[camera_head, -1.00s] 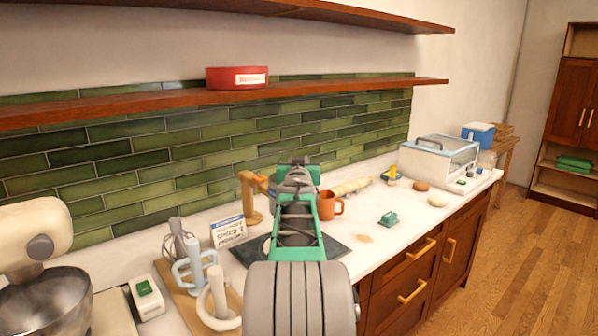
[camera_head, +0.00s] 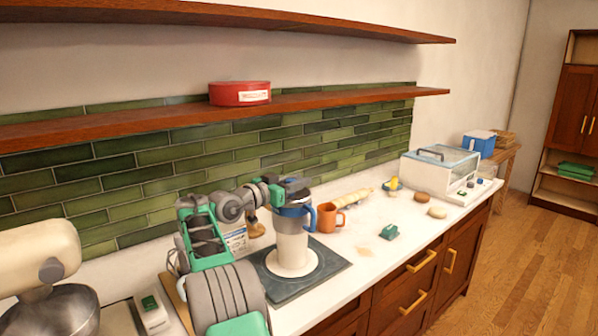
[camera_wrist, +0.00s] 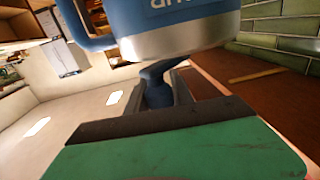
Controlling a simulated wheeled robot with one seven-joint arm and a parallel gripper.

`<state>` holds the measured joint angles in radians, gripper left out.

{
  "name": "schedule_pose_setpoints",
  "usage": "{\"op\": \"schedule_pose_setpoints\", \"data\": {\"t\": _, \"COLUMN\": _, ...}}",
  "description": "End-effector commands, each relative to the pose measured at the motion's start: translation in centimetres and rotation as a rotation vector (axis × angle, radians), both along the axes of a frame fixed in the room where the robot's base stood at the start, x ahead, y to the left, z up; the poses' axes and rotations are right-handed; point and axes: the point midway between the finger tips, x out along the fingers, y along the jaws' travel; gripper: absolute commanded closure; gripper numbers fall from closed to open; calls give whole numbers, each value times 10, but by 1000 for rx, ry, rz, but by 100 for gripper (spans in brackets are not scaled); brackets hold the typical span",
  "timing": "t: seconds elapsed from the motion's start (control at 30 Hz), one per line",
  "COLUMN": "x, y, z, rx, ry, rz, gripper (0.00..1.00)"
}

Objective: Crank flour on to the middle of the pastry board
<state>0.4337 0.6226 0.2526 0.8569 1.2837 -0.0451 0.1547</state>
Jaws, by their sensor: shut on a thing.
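A blue flour sifter (camera_head: 293,213) with a grey band and a blue side handle is up in the air over the dark square pastry board (camera_head: 331,266). My gripper (camera_head: 268,191) is at its left side. In the wrist view my gripper (camera_wrist: 160,92) is shut on a dark blue grip joined to the blue body (camera_wrist: 180,22), which has a metal lower rim. A pale column (camera_head: 291,245) reaches from under the sifter to a round white patch (camera_head: 312,262) near the board's middle; it looks like falling flour. The sifter's inside is hidden.
An orange mug (camera_head: 328,218) stands just behind the board. A mixer (camera_head: 45,265) stands at left. A wooden shelf (camera_head: 350,97) runs above. The counter's front right is mostly clear.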

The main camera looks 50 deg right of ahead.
Motion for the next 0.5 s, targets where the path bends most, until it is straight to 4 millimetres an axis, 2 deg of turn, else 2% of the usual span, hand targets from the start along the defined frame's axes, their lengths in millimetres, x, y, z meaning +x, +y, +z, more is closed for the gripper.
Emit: {"op": "schedule_pose_setpoints", "data": {"t": 0.5, "x": 1, "y": 1, "z": 1, "rx": -2, "ry": -2, "rz": -50, "gripper": 100}}
